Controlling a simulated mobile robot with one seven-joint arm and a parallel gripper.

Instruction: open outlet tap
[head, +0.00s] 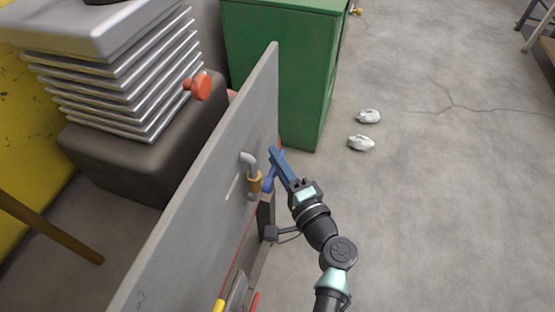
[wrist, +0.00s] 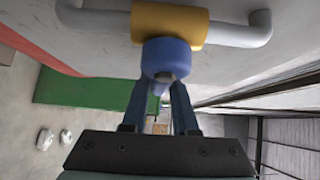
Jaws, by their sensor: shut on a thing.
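The outlet tap has a brass-yellow body (head: 254,184) on a bent grey pipe (head: 247,159), fixed to the side of a grey upright panel. Its blue handle (head: 268,181) sticks out to the right of the body. In the wrist view the yellow body (wrist: 168,24) is at the top centre and the blue handle (wrist: 166,58) hangs below it, towards me. My gripper (head: 276,166) is at the handle, its blue fingers shut on it. In the wrist view my gripper's fingers (wrist: 158,88) stand on either side of the handle's narrow lower part. The exact contact is partly hidden.
The grey panel (head: 215,190) stands left of my arm. A green cabinet (head: 285,60) is behind it. Two crumpled white pieces (head: 369,116) lie on the open concrete floor at right. An orange knob (head: 198,87) and a ribbed metal stack (head: 120,75) are beyond the panel.

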